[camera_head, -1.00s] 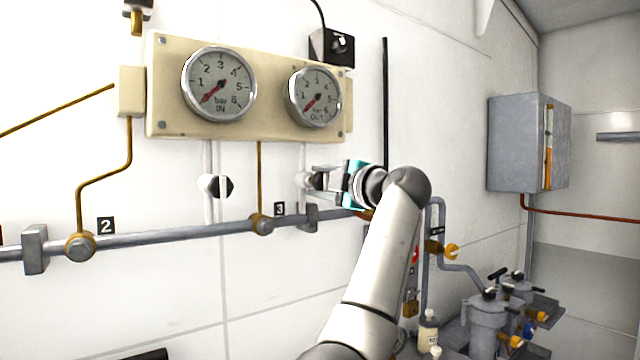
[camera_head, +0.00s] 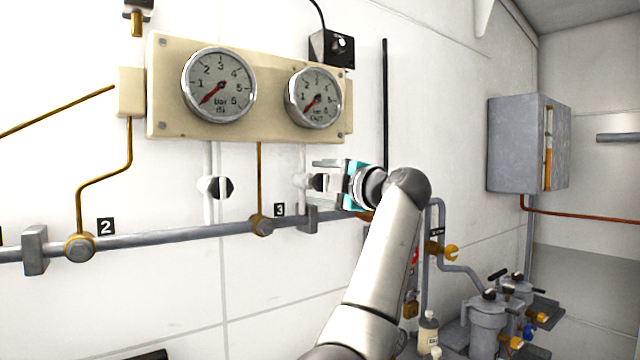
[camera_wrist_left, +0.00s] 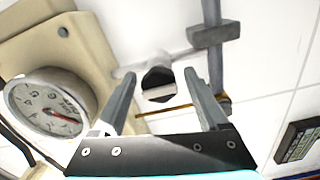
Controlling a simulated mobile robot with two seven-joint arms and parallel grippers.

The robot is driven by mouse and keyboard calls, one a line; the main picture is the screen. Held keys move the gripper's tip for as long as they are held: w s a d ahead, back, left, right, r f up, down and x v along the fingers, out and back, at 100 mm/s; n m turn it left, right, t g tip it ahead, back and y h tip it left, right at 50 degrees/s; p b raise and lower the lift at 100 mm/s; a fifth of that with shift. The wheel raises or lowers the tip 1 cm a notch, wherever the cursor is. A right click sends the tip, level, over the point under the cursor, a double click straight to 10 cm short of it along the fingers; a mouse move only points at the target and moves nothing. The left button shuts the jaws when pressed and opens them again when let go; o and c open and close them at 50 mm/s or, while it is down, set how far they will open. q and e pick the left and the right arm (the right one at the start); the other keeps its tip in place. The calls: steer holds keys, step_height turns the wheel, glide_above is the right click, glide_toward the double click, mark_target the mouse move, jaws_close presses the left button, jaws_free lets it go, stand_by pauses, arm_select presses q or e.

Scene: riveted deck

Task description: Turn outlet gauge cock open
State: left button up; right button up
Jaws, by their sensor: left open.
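The outlet gauge cock (camera_head: 317,182) is a small black knob with a pale bar handle on the white pipe below the OUT gauge (camera_head: 314,97). In the left wrist view the cock (camera_wrist_left: 158,86) shows between my finger tips, its pale bar lying nearly level across the black body. My left gripper (camera_head: 322,183) is open in front of the cock, with a finger to either side of it. In the wrist view the open fingers (camera_wrist_left: 160,78) show gaps to the bar on both sides. The gripper partly hides the cock in the head view. My right gripper is out of view.
A similar inlet cock (camera_head: 222,187) sits to the left under the IN gauge (camera_head: 219,85). Both gauges are on a cream panel (camera_head: 270,118) above. A grey horizontal pipe (camera_head: 170,238) runs just below. Filter housings (camera_head: 488,325) stand at lower right.

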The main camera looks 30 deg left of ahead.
arm_select(q)
steer(key=b+v, duration=0.1)
steer(key=v, duration=1.4)
steer(key=shift+b, duration=0.3)
steer(key=shift+d, duration=0.15)
